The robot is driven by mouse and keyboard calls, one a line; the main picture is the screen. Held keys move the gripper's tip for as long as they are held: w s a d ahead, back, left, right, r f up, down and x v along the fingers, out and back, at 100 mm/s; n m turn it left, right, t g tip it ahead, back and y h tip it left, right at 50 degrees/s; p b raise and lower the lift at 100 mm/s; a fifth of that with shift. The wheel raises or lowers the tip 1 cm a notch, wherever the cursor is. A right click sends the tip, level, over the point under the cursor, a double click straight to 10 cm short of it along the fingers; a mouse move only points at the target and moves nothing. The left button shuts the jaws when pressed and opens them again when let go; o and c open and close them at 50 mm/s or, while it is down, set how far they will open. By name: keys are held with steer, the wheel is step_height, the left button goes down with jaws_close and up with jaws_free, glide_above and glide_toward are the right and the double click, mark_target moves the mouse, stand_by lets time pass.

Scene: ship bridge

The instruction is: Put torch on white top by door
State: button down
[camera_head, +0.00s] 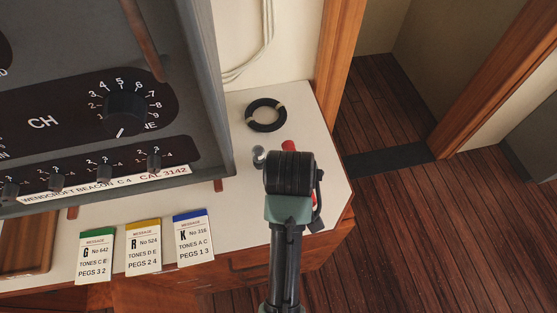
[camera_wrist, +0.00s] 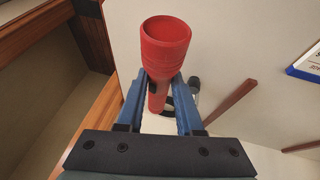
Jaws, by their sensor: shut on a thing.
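The red torch (camera_wrist: 163,55) stands between the blue fingers of my gripper (camera_wrist: 161,92) in the wrist view, its wide round end towards the camera. The gripper is shut on its narrower body. In the head view my dark wrist hides most of the torch; a red part (camera_head: 289,146) shows just above the wrist. The white top (camera_head: 312,108) by the door opening lies below my gripper and also fills much of the wrist view (camera_wrist: 235,40). I cannot tell whether the torch touches it.
A black ring (camera_head: 265,115) and a small grey cylinder (camera_head: 259,154) lie on the white top near my gripper. A grey radio cabinet (camera_head: 222,120) stands to the left, with message cards (camera_head: 193,238) along the front. The wooden door frame (camera_head: 336,45) rises behind right.

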step_height(320, 180, down, 10)
steer(key=shift+r+p, duration=0.15)
steer(key=shift+p, duration=0.15)
steer(key=shift+f, duration=0.2)
steer(key=c, duration=0.6)
jaws_free()
steer(key=shift+o, duration=0.2)
